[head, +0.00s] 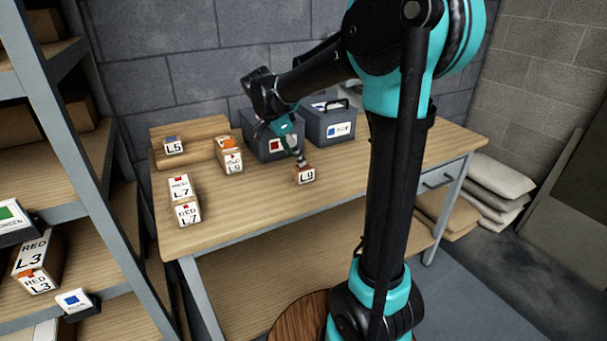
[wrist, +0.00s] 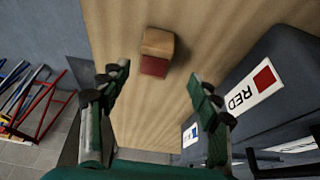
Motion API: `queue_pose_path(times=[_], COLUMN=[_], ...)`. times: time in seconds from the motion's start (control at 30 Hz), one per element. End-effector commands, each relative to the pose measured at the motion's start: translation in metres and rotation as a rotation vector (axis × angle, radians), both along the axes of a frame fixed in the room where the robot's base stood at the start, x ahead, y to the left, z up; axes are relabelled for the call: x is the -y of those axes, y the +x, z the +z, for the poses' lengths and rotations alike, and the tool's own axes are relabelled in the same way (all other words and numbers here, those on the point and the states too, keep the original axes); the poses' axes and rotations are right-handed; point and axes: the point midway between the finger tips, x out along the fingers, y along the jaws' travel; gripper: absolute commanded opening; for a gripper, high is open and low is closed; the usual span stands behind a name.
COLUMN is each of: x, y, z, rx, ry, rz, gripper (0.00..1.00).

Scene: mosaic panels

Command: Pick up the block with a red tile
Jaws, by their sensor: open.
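A small wooden block with a red tile (head: 305,176) stands on the table (head: 330,200), and its front label reads L9. In the wrist view the same block (wrist: 157,44) shows a wood face and a red face (wrist: 154,66). My gripper (head: 300,162) is close to this block at its upper left in the head view. In the wrist view my gripper (wrist: 160,82) has its two green fingers spread apart. The block lies beyond the fingertips, roughly centred between them, with nothing held. Whether a fingertip touches it cannot be told from the head view.
A grey bin labelled RED (wrist: 245,95) stands close to the right finger. A second grey bin with a blue label (head: 338,130) is at the back. Blocks labelled L7 (head: 186,214) and an orange-tiled block (head: 233,162) stand left. Open tabletop lies in front.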

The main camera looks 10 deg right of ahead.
Motion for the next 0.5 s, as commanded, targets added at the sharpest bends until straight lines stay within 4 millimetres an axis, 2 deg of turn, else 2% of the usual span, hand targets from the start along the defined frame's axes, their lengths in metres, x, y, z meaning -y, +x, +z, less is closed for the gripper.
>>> queue_pose_path(times=[0.1,0.33,0.5], x=[0.006,0.012,0.023], y=[0.002,0.002,-0.001], z=[-0.014,-0.027,-0.049], rx=[0.0,0.0,0.001], ry=[0.0,0.0,0.0], rz=[-0.001,0.0,-0.002], gripper=[0.63,0.63,0.63])
